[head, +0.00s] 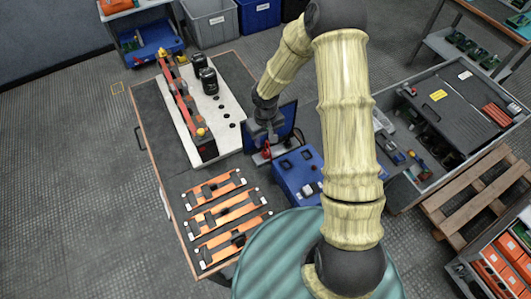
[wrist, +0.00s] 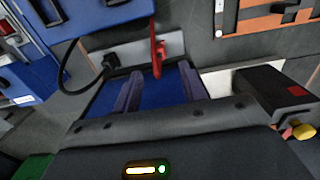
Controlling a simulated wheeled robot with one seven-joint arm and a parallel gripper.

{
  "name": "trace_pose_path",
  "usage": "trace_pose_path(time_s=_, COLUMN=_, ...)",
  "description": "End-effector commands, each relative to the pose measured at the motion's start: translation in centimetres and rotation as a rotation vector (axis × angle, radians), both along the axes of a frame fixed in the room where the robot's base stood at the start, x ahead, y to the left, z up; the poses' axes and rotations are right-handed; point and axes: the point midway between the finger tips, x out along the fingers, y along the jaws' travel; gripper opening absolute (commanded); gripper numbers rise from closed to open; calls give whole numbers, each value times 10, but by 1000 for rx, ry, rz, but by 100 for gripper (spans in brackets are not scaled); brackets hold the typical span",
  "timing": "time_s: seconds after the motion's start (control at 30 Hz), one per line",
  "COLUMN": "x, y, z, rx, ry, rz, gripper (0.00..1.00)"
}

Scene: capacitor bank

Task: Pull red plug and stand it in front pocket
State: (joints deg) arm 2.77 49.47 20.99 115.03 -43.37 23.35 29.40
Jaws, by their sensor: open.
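The red plug (wrist: 157,57) stands out from a grey panel in the wrist view, beyond my fingertips and roughly in line with the gap between them. It shows small in the head view (head: 267,151), just below my gripper (head: 264,128). My gripper in the wrist view (wrist: 160,75) is open, with its two fingers apart and nothing held between them. A blue box (head: 299,174) with dark openings on top stands close by; it is at upper left in the wrist view (wrist: 85,16). I cannot tell which opening is the front pocket.
A black plug (wrist: 110,62) with a cable sits left of the red plug. The capacitor bank (head: 238,140) stands on the workbench to the left. Orange-and-black bars (head: 222,212) lie at its near end. A grey case (head: 455,90) is at right.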

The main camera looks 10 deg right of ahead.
Motion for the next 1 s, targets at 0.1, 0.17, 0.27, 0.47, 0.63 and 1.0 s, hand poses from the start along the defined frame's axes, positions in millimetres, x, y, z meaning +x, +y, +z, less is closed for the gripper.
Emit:
trace_pose_path(time_s=0.1, x=0, y=0, z=-21, rx=1, ry=1, rz=0, gripper=42)
trace_pose_path(time_s=0.17, x=0, y=0, z=-28, rx=1, ry=1, rz=0, gripper=42)
trace_pose_path(time_s=0.27, x=-1, y=0, z=-40, rx=1, ry=2, rz=0, gripper=42)
trace_pose_path(time_s=0.47, x=0, y=0, z=-63, rx=0, ry=1, rz=-1, gripper=42)
trace_pose_path(time_s=0.63, x=0, y=0, z=-71, rx=0, ry=0, rz=0, gripper=42)
trace_pose_path(time_s=1.0, x=0, y=0, z=-71, rx=0, ry=0, rz=-1, gripper=42)
